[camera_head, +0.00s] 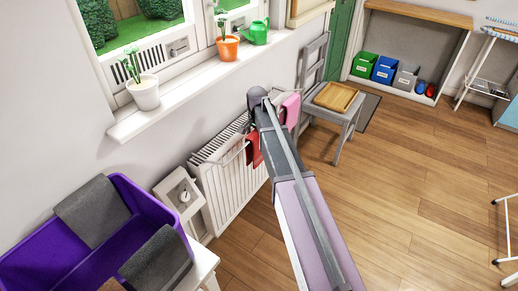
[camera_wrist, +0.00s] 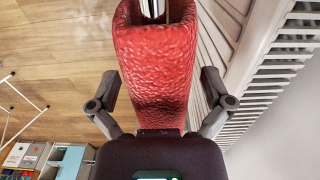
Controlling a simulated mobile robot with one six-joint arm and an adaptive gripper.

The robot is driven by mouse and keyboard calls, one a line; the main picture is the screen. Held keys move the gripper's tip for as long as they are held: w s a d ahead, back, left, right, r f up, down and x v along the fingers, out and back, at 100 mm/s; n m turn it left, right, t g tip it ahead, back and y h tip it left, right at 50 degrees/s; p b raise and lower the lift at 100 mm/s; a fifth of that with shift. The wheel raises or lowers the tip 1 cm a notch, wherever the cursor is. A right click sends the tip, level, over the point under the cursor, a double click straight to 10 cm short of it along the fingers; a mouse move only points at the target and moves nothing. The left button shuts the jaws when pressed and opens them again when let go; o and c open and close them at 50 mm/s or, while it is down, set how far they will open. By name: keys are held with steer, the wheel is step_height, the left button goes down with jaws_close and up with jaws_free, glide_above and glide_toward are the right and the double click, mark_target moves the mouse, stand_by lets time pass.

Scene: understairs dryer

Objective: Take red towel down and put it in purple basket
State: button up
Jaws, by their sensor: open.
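The red towel (camera_head: 254,150) hangs on a rail at the white radiator, partly hidden by my arm in the head view. In the wrist view the red towel (camera_wrist: 155,50) hangs over a metal bar and fills the middle. My gripper (camera_wrist: 158,75) is open, with one finger on each side of the towel and gaps visible on both sides. In the head view the gripper end (camera_head: 262,100) is beside the radiator. The purple basket (camera_head: 75,265) stands at the lower left with grey cloths draped over its sides.
A pink cloth (camera_head: 291,109) hangs beyond the red towel. The radiator (camera_head: 228,185) stands below a windowsill (camera_head: 190,80) with potted plants. A grey chair (camera_head: 335,110) holds a wooden tray. A small white framed object (camera_head: 182,197) sits between basket and radiator.

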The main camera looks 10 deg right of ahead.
steer(key=shift+f, duration=0.25)
stand_by(0.4)
steer(key=c, duration=1.3)
steer(key=shift+r, duration=0.15)
step_height(320, 180, up, 18)
steer(key=p, duration=1.7)
steer(key=shift+p, duration=0.4)
steer(key=shift+r+p, duration=0.4)
steer(key=shift+p, duration=0.15)
